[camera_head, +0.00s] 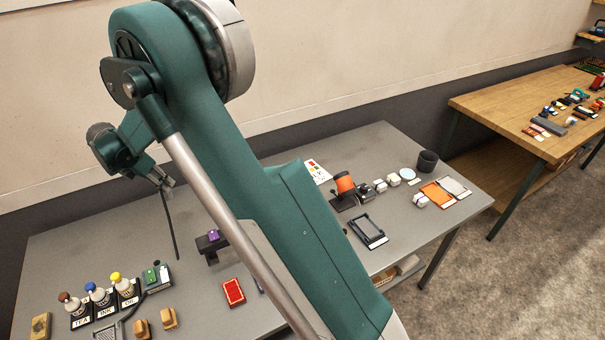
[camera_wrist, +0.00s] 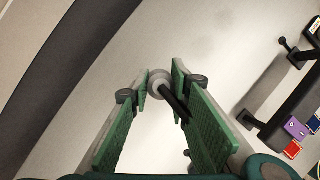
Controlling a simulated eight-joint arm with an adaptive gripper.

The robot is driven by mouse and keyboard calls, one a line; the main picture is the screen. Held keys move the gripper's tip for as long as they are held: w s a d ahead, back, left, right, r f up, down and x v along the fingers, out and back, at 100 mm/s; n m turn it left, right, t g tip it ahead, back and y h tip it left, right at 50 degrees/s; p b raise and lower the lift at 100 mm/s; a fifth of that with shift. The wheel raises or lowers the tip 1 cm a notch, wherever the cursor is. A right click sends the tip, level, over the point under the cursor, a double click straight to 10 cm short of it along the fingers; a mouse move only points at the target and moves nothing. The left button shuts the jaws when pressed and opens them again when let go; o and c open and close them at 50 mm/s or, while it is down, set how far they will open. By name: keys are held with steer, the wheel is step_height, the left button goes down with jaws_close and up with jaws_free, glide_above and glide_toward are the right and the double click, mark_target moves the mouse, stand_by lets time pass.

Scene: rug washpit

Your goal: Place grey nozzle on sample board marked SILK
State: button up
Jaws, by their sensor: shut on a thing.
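My gripper (camera_wrist: 164,85) is shut on a slim dark rod with a pale grey round end, apparently the grey nozzle (camera_wrist: 159,82). In the head view my gripper (camera_head: 164,183) is high over the back left of the grey table, with the dark rod (camera_head: 172,225) hanging below it, apart from the tabletop. At the table's right end lie a flat orange board (camera_head: 436,194) and a flat grey board (camera_head: 455,186), with small white labels. The lettering is too small to read, so I cannot tell which is marked SILK.
Labelled bottles (camera_head: 98,294) and wooden brushes (camera_head: 168,318) stand front left. A purple-topped dark stand (camera_head: 212,242) and red block (camera_head: 234,291) are mid-table. A black frame (camera_head: 368,230), orange roller (camera_head: 345,183) and dark cup (camera_head: 427,161) stand to the right. My arm hides the middle.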

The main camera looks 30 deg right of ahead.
steer(key=w+d+m, duration=0.2)
steer(key=w+d, duration=0.1)
steer(key=d, duration=1.5)
steer(key=s+d+m+g, duration=0.1)
steer(key=s+d, duration=0.3)
steer(key=d, duration=1.7)
steer(key=s+d+r+m+g+h, duration=0.1)
steer(key=s+d+m+g, duration=0.1)
steer(key=d, duration=1.9)
steer(key=s+m+p, duration=0.1)
steer(key=m, duration=0.1)
steer(key=shift+s+m, duration=0.3)
steer(key=shift+s, duration=0.05)
step_height(320, 180, down, 6)
steer(key=shift+f, duration=0.1)
steer(key=shift+f, duration=1.85)
steer(key=shift+f, duration=0.1)
